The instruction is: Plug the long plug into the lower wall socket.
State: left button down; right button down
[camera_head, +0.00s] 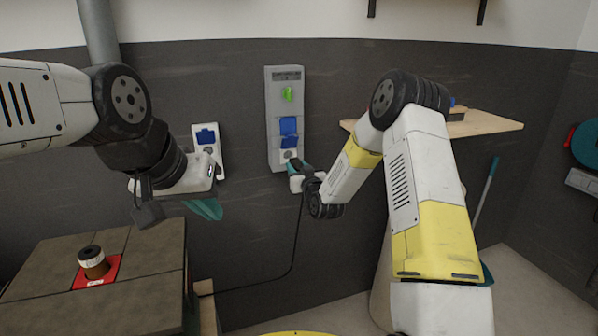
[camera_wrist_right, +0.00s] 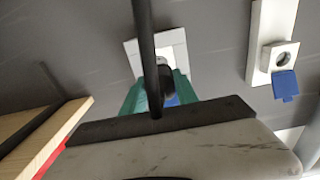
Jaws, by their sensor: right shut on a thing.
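A tall grey panel (camera_head: 272,112) on the wall holds the lower socket (camera_head: 290,155), under a raised blue lid (camera_head: 288,131). My right gripper (camera_head: 295,168) is at the panel's lower end, close to this socket. In the right wrist view, its teal fingers (camera_wrist_right: 156,92) are shut on a black plug (camera_wrist_right: 159,78) with a black cable. The plug is in front of the panel's pale end (camera_wrist_right: 177,40); its tip is hidden, so I cannot tell whether it is in the socket. My left gripper (camera_head: 205,208) hangs near the wall at left; its finger gap is unclear.
A smaller white socket plate (camera_head: 221,160) with a blue lid is left of the tall panel. A table (camera_head: 140,250) at front left bears a red-based brown cylinder (camera_head: 95,262). A wooden shelf (camera_head: 490,122) is at right. The cable (camera_head: 293,245) hangs down and runs left.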

jog(key=shift+x, duration=2.4)
jog(key=shift+x, duration=0.95)
dwell(0.9)
jog(key=c, duration=0.9)
grip_release()
jog(key=shift+o, duration=0.2)
